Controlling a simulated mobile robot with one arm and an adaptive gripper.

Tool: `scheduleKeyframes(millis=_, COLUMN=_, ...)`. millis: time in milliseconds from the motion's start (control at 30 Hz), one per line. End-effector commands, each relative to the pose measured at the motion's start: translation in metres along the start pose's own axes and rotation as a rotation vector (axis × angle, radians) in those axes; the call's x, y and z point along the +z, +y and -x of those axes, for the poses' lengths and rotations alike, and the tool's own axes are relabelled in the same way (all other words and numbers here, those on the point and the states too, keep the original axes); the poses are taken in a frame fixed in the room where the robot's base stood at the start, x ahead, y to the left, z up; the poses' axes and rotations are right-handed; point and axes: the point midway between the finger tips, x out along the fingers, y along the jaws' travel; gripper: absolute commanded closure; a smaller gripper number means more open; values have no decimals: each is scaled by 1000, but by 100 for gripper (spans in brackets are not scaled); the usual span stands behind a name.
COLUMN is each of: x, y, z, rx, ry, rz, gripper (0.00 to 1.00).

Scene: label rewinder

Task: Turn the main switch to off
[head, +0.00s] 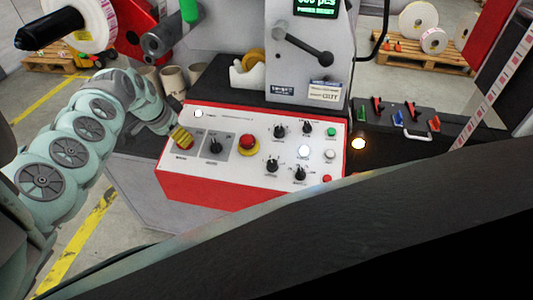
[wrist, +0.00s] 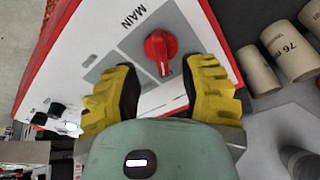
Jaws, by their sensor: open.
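The main switch (wrist: 160,48) is a red rotary knob on a grey plate, beside the word MAIN, in the wrist view. Its handle bar runs roughly up and down in that view. My gripper (wrist: 160,70) has yellow fingers and is open, with one fingertip on each side of the knob's lower end. No clear contact shows.
Right of my gripper are a black selector (head: 215,146), a red emergency stop on yellow (head: 249,145), and several black knobs and buttons. Cardboard cores (wrist: 292,50) stand beside the panel. The grey machine head (head: 305,80) with a black lever rises behind it.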

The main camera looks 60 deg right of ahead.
Motion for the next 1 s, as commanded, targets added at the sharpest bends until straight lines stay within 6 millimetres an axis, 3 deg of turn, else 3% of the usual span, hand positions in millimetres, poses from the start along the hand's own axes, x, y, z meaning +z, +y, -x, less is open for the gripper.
scheduleKeyframes(millis=400, x=-2, y=0, z=-39, rx=-2, ry=0, rz=-9, gripper=58)
scheduleKeyframes(millis=900, x=-3, y=0, z=-43, rx=-2, ry=2, rz=-5, gripper=55)
scheduleKeyframes(millis=1000, x=-3, y=0, z=-43, rx=-2, ry=2, rz=-5, gripper=66)
